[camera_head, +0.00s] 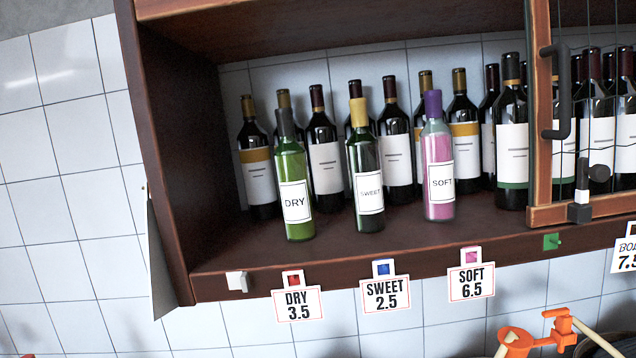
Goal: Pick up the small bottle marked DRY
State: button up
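The small bottle marked DRY (293,185) stands upright on the cabinet shelf at centre left. It is green with a dark grey top and a white label reading DRY. To its right stand a green bottle marked SWEET (364,165) with a yellow top and a pink bottle marked SOFT (438,158) with a purple top. The three stand apart in front of larger dark wine bottles. Nothing covers the front of the DRY bottle. I cannot make out my gripper in this view.
The dark wooden cabinet (167,150) has a side wall left of the bottles. A framed glass door (541,120) with a black handle (556,90) covers the right part. Price tags, including DRY 3.5 (297,305), hang below the shelf edge. Orange fittings (515,342) show at bottom right.

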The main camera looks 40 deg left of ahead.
aim_at(292, 163)
jog(key=i, duration=0.85)
jog(key=u, duration=0.05)
